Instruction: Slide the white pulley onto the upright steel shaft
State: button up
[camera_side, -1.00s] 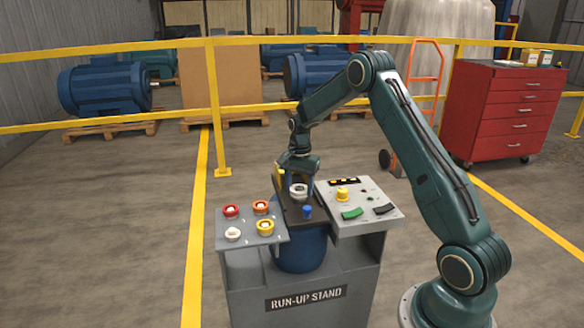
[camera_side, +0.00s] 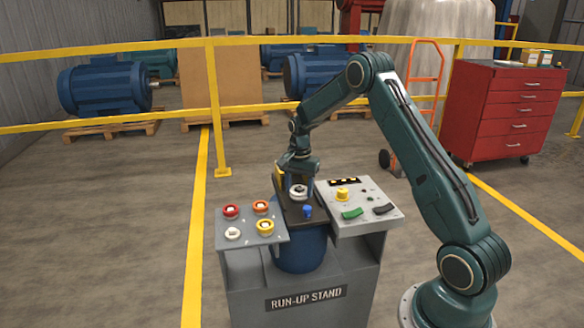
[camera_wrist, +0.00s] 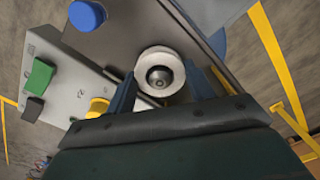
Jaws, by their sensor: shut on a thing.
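The white pulley (camera_wrist: 147,58) sits between the two blue fingers of my gripper (camera_wrist: 160,74) in the wrist view, and the gripper is shut on it. The grey round end of the steel shaft (camera_wrist: 159,77) shows inside the pulley's bore, near its middle. In the side view the white pulley (camera_side: 298,194) is just above or at the dark top plate, below my gripper (camera_side: 298,181). The shaft's lower part is hidden, and I cannot tell how far down it the pulley is.
A grey tray (camera_side: 246,241) at left holds red, orange, white and yellow round parts. A blue knob (camera_side: 307,211) stands close in front of the pulley. A control panel (camera_side: 366,223) with a yellow button and green and black switches is at right.

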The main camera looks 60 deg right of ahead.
dwell(0.4)
jog(key=o, duration=1.7)
jog(key=shift+r, duration=3.95)
